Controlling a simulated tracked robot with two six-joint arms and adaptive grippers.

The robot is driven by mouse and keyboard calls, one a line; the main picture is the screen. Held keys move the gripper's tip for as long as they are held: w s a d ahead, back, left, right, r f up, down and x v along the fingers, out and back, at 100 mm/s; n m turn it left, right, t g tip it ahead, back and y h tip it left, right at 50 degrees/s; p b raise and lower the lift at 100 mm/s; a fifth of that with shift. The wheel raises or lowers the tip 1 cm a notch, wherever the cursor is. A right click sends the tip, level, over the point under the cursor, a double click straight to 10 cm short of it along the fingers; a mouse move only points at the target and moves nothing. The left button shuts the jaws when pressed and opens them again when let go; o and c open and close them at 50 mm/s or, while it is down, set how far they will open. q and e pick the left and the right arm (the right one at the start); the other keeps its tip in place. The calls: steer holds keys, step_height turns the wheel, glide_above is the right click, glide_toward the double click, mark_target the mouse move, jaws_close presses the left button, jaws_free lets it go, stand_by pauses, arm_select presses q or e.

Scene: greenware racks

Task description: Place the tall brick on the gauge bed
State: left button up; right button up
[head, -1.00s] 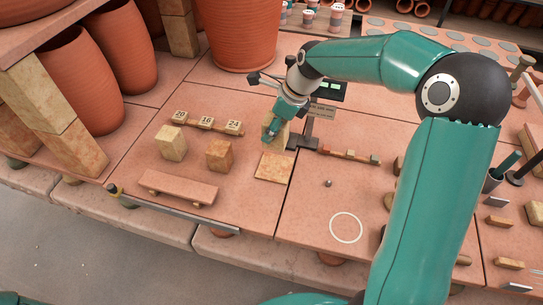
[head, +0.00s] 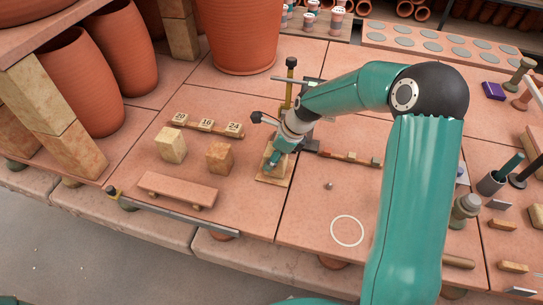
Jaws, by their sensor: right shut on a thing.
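My left gripper is not in view.
A pale block (head: 171,145) and a browner block (head: 219,157) stand left of the bed, before a strip with number tags (head: 206,125). A low bench (head: 177,190) lies nearer. A white ring (head: 347,231) marks clear table at right. Large pots (head: 240,35) stand behind.

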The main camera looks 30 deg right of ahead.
steer(key=o, duration=1.4)
steer(key=shift+f, duration=0.1)
steer(key=v, duration=1.2)
steer(key=shift+d+p, duration=0.1)
steer(key=shift+p, duration=0.25)
